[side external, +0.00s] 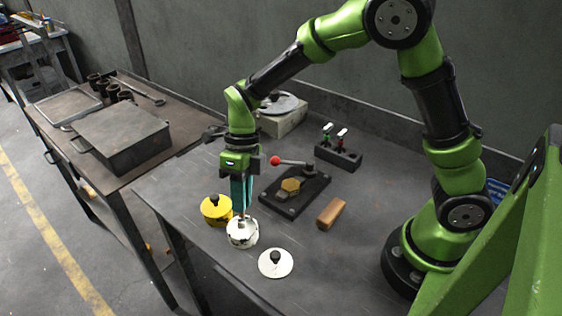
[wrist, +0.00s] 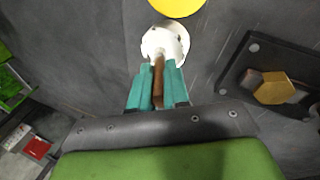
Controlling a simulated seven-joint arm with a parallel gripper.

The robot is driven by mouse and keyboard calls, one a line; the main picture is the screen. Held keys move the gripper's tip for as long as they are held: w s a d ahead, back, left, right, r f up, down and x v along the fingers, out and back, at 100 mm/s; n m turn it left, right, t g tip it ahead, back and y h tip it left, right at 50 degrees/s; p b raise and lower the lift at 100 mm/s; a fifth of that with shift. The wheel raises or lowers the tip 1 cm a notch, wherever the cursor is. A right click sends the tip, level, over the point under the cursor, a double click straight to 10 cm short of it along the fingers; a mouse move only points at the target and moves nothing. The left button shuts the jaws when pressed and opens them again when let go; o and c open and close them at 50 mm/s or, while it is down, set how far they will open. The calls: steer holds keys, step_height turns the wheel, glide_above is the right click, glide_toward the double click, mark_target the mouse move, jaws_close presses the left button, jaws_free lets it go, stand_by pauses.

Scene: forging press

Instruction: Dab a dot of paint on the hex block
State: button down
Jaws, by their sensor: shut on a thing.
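My gripper (side external: 242,207) is above the white paint pot (side external: 242,235), its teal fingers pointing down. In the wrist view the fingers (wrist: 158,72) are shut on a brown brush handle (wrist: 158,85). The handle runs down into the open white pot (wrist: 165,40), and the brush's lower end is hidden there. The brass-coloured hex block (side external: 290,186) sits on a dark clamp plate (side external: 294,209) to the right of the gripper. The hex block also shows at the right of the wrist view (wrist: 275,88). I cannot make out any paint dot on it.
A yellow pot (side external: 213,208) with a black knob stands just left of the white pot. A white lid (side external: 276,264) lies in front. A red-knobbed lever (side external: 290,162) reaches over the clamp plate. A wooden block (side external: 331,211) and a dark rack (side external: 338,157) stand further right.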

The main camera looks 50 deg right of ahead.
steer(key=shift+f, duration=0.35)
stand_by(0.7)
steer(key=shift+r, duration=3.55)
